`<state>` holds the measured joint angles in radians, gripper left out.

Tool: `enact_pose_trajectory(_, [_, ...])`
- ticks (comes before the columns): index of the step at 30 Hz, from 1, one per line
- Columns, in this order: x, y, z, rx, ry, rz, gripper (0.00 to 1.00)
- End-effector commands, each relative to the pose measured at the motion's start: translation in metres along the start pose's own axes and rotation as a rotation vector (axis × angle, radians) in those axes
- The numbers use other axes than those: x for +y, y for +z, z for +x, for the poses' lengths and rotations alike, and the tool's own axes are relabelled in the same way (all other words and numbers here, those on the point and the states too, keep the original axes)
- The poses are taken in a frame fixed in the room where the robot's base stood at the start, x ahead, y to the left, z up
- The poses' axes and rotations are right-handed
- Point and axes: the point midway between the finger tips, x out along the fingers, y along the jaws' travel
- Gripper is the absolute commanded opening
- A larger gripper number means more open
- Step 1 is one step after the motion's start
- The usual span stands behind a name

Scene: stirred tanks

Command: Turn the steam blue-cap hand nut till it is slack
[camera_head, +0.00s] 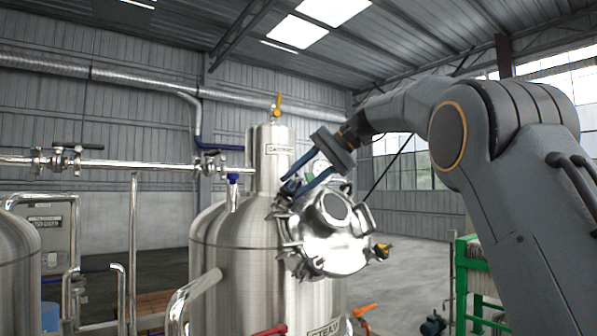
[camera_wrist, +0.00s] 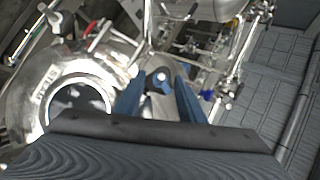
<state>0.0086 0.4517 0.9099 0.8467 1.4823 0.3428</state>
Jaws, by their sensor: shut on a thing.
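The steel tank (camera_head: 240,255) marked STEAM stands in the middle of the head view. Its round manway cover (camera_head: 325,255) faces right and is ringed by hand nuts; it shows at left in the wrist view (camera_wrist: 45,85). My gripper (camera_head: 292,186) is at the cover's upper left edge, its blue fingers reaching down to the left. In the wrist view, the blue-cap hand nut (camera_wrist: 160,77) sits between the fingertips (camera_wrist: 159,88), and the gripper is shut on it. In the head view the fingers partly hide the nut. How tight it is cannot be seen.
A yellow-handled valve (camera_head: 279,104) tops the tank neck. A steel pipe (camera_head: 130,163) enters from the left, with a blue-handled valve (camera_head: 233,178). A yellow fitting (camera_head: 382,251) projects at the cover's right. A green frame (camera_head: 468,275) stands at right; open floor lies behind.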

Motion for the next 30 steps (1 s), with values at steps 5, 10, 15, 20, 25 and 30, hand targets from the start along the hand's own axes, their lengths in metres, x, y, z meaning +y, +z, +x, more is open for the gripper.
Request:
enact_pose_trajectory(5, [-0.0018, 0.0009, -0.0003, -0.003, 0.043, -0.066, 0.14])
enact_pose_trajectory(10, [-0.0015, 0.0007, 0.0005, -0.003, 0.065, -0.101, 0.14])
enact_pose_trajectory(15, [-0.0012, 0.0006, 0.0009, -0.003, 0.072, -0.114, 0.14])
enact_pose_trajectory(20, [-0.0009, 0.0005, 0.0011, -0.003, 0.073, -0.115, 0.14])
enact_pose_trajectory(25, [-0.0008, 0.0005, 0.0011, -0.003, 0.073, -0.114, 0.14])
enact_pose_trajectory(30, [-0.0010, 0.0004, 0.0009, -0.002, 0.072, -0.114, 0.55])
